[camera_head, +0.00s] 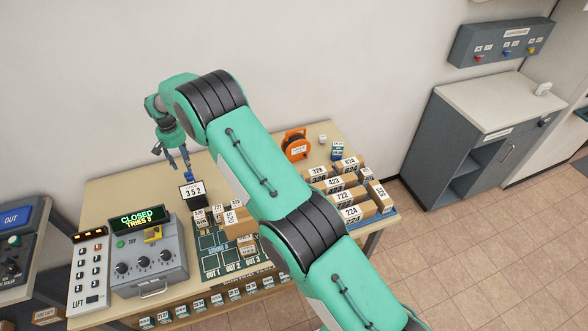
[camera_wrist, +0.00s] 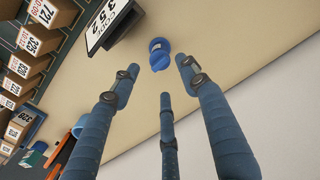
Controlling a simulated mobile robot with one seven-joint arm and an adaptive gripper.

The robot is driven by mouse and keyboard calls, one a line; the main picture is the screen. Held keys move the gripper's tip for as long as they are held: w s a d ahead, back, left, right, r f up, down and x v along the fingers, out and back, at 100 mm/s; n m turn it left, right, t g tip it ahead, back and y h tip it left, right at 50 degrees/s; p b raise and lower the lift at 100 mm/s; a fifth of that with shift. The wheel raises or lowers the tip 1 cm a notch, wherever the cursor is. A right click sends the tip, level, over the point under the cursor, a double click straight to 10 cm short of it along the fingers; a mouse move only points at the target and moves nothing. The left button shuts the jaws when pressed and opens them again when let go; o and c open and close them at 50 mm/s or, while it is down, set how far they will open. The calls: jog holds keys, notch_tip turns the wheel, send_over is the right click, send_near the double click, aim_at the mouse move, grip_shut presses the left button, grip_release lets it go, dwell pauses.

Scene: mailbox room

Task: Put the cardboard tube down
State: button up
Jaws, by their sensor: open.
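I cannot make out a cardboard tube in either view. My gripper (camera_head: 173,160) is over the back left of the table (camera_head: 115,185), behind the black "352" sign (camera_head: 193,191). In the wrist view its blue fingers (camera_wrist: 158,80) are spread apart with nothing between them. A small round blue object (camera_wrist: 160,53) is on the tabletop just beyond the fingertips, apart from them. The sign also shows in the wrist view (camera_wrist: 108,22), beside that object.
Numbered cardboard boxes (camera_head: 345,195) fill the table's right side, near an orange reel (camera_head: 297,146). A dark green sorting mat (camera_head: 212,265) and a grey console (camera_head: 150,262) are in front. My arm hides part of the table. The back left tabletop is bare.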

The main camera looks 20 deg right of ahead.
jog(key=s+d+r+t, duration=0.1)
jog(key=s+d+r, duration=0.35)
jog(key=r, duration=0.55)
jog(key=s+d+r, duration=0.3)
jog(key=d+r, duration=0.3)
jog(key=r, duration=0.4)
jog(key=s+d+r+t, duration=0.1)
jog(key=s+d+r, duration=0.35)
jog(key=r, duration=0.65)
jog(key=s+d+r+t, duration=0.1)
jog(key=s+d+r, duration=0.45)
jog(key=s, duration=0.25)
jog(key=s+d+r, duration=0.5)
jog(key=s+r, duration=0.1)
jog(key=s, duration=0.3)
jog(key=s+d+t, duration=0.1)
jog(key=s+d, duration=0.2)
jog(key=s, duration=0.7)
jog(key=s+d+f, duration=0.1)
jog(key=s+d, duration=0.1)
jog(key=s, duration=0.8)
jog(key=s+d+f+t, duration=0.1)
jog(key=s+d, duration=0.2)
jog(key=s, duration=0.6)
jog(key=shift+s+d+t, duration=0.3)
jog(key=shift+s, duration=0.1)
